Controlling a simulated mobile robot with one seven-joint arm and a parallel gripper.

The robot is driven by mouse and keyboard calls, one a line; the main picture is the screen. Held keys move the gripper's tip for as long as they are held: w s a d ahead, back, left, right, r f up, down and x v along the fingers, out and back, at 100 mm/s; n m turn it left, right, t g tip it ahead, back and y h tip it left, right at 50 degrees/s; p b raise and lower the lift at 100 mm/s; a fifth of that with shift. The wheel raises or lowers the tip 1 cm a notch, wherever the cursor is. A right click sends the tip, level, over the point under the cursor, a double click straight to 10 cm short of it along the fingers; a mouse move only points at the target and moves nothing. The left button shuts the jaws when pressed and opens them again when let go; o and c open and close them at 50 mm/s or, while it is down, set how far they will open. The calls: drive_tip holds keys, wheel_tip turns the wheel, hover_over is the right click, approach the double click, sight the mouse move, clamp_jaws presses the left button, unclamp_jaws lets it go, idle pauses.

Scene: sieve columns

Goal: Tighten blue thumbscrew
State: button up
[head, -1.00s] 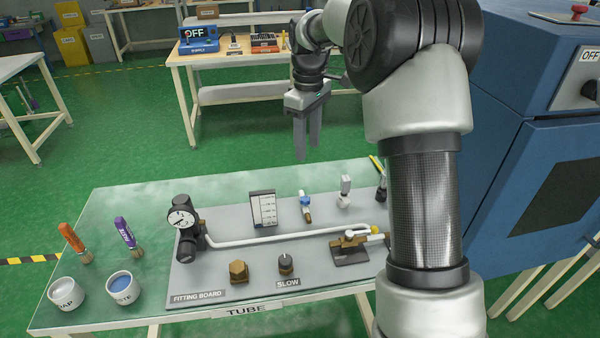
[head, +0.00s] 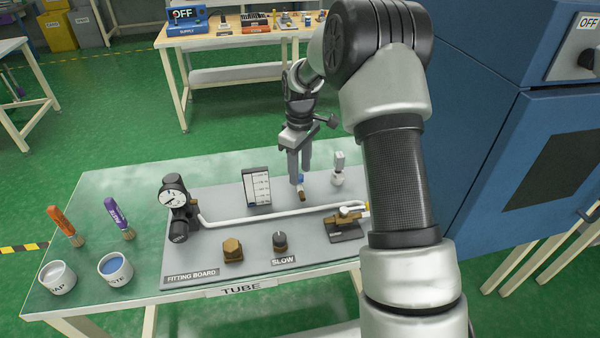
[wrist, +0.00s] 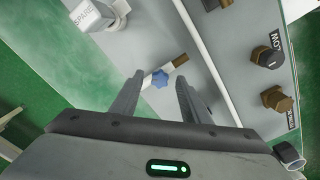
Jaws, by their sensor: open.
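The blue thumbscrew (wrist: 160,79) sits on a small brass fitting (wrist: 180,60) on the grey fitting board (head: 215,255). In the head view the brass fitting (head: 301,194) shows just below my gripper (head: 299,176), and the thumbscrew (head: 300,180) is partly hidden between the fingers. In the wrist view my gripper (wrist: 157,88) is open, with one finger on each side of the thumbscrew and a gap on both sides. I see no contact with it. I cannot tell how far the fingertips are above the board.
A white block fitting (head: 338,170) stands just right of my gripper. A gauge card (head: 257,187) stands to its left. A white tube (head: 250,216) runs in front, from the pressure gauge (head: 174,198) to a brass valve (head: 346,221). A blue cabinet (head: 515,160) stands right.

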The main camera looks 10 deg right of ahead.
drive_tip(key=shift+f, duration=0.5)
clamp_jaws()
drive_tip(key=shift+m, duration=0.3)
